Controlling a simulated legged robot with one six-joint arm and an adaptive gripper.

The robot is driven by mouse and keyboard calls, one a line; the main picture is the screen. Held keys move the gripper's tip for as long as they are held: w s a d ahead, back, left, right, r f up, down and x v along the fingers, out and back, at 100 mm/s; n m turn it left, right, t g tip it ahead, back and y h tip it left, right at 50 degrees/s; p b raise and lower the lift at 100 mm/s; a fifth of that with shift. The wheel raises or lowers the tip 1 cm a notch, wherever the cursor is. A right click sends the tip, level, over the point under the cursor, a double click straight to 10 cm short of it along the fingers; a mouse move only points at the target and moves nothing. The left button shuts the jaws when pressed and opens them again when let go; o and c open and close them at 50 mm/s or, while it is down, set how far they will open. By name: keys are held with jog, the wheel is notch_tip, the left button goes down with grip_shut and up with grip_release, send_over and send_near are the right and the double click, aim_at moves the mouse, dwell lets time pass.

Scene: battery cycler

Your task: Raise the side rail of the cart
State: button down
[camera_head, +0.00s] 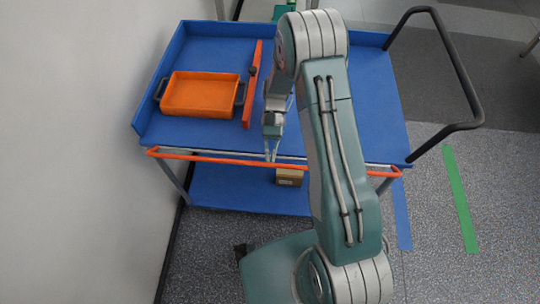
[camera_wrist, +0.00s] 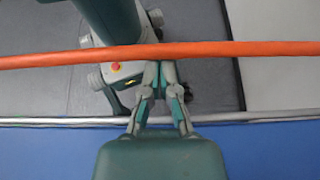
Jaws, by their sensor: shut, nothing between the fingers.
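The cart (camera_head: 370,110) has a blue top. Its orange side rail (camera_head: 215,159) runs along the near edge, just outside and about level with the tabletop edge, beside a silver bar. In the wrist view the orange rail (camera_wrist: 250,49) crosses the upper part, with the silver bar (camera_wrist: 240,117) and blue top below. My gripper (camera_head: 271,157) points down at the near edge, close to the rail's middle, and is shut and empty. In the wrist view its fingertips (camera_wrist: 160,68) end at the rail's lower border; I cannot tell whether they touch it.
An orange tray (camera_head: 200,94) with dark handles sits on the cart's left. A loose-looking orange bar (camera_head: 251,85) lies right of it. A black push handle (camera_head: 465,80) is at the right. A small box (camera_head: 289,177) rests on the lower shelf (camera_head: 230,190). A wall is left.

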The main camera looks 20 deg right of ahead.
dwell(0.3)
jog(key=v, duration=1.1)
jog(key=shift+w+d+r, duration=0.1)
jog(key=shift+w+r, duration=0.1)
jog(key=shift+w, duration=0.25)
jog(key=shift+r, duration=0.1)
